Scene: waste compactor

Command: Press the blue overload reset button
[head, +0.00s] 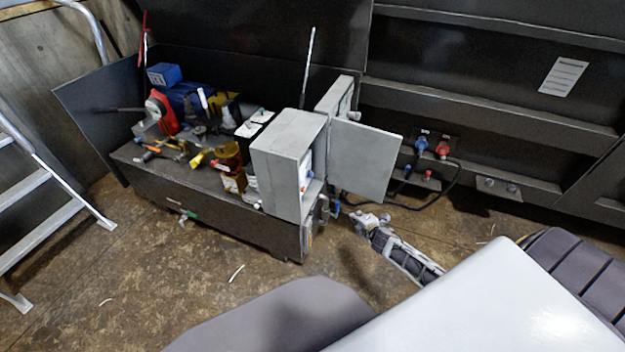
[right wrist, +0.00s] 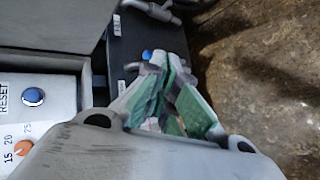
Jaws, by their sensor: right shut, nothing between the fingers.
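The blue reset button (right wrist: 33,97) sits on a light panel (right wrist: 48,125) at the left of the right wrist view, beside the printed word RESET. An orange knob (right wrist: 22,148) with number marks is just below it. In the head view the panel's grey box (head: 285,165) stands with its cover open, and the button is hard to make out. My right gripper (head: 369,219) is shut and empty, low and to the right of the box. In the right wrist view its green-padded fingers (right wrist: 170,72) are right of the button and apart from it. My left gripper is out of view.
Another blue part (right wrist: 147,54) shows by the fingertips on a dark surface. The open grey door (head: 365,158) juts out right of the box. A bench (head: 215,215) carries tools. Cables and red and blue connectors (head: 421,143) are on the wall behind.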

